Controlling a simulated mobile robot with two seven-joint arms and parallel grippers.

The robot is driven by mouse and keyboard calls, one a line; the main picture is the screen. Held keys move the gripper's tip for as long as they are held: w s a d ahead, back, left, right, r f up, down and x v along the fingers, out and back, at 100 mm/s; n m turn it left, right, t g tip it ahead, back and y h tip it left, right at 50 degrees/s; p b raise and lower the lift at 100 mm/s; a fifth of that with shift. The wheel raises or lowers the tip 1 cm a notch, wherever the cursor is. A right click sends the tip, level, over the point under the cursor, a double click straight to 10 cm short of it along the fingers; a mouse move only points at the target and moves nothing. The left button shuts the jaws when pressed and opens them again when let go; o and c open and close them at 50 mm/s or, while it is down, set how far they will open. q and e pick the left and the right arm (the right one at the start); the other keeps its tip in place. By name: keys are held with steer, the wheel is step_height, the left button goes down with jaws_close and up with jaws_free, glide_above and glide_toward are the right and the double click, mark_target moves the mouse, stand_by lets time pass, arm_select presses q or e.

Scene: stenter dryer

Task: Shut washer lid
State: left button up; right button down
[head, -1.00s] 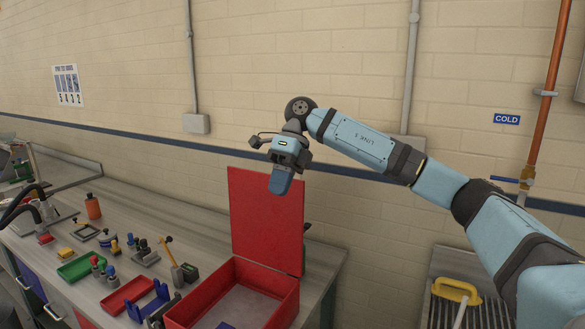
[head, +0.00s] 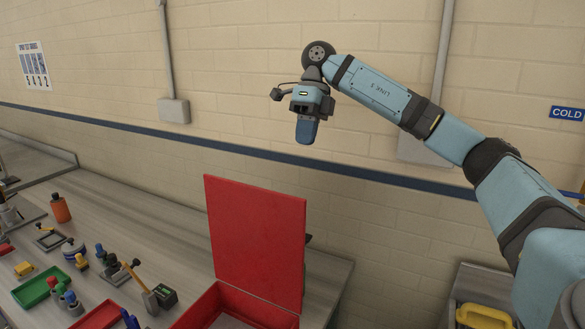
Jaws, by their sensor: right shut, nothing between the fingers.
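A red lid (head: 256,240) stands upright, hinged at the back of an open red box (head: 235,299) on the bench. This red lid is the only lid I see, and I cannot tell for sure that it belongs to a washer. My right gripper (head: 306,134) is shut and empty, pointing down. In the picture it is above and a little right of the lid's top edge, apart from it. My left gripper is not in view.
The grey bench (head: 150,235) carries a green tray (head: 38,288), an orange bottle (head: 60,208), a hammer-like tool (head: 140,285) and several small stamps left of the box. A wall conduit box (head: 173,110) is behind. A yellow-handled item (head: 483,317) is low at right.

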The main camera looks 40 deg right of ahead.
steer(key=p, duration=0.2)
glide_toward(284, 213)
steer(key=w+d+f, duration=0.2)
steer(key=d+f, duration=0.1)
steer(key=f, duration=0.2)
steer(key=a, duration=0.1)
steer(key=s+a+p, duration=0.1)
steer(key=a, duration=0.2)
steer(key=shift+s+r, duration=0.1)
steer(key=shift+s, duration=0.3)
steer(key=shift+d, duration=0.1)
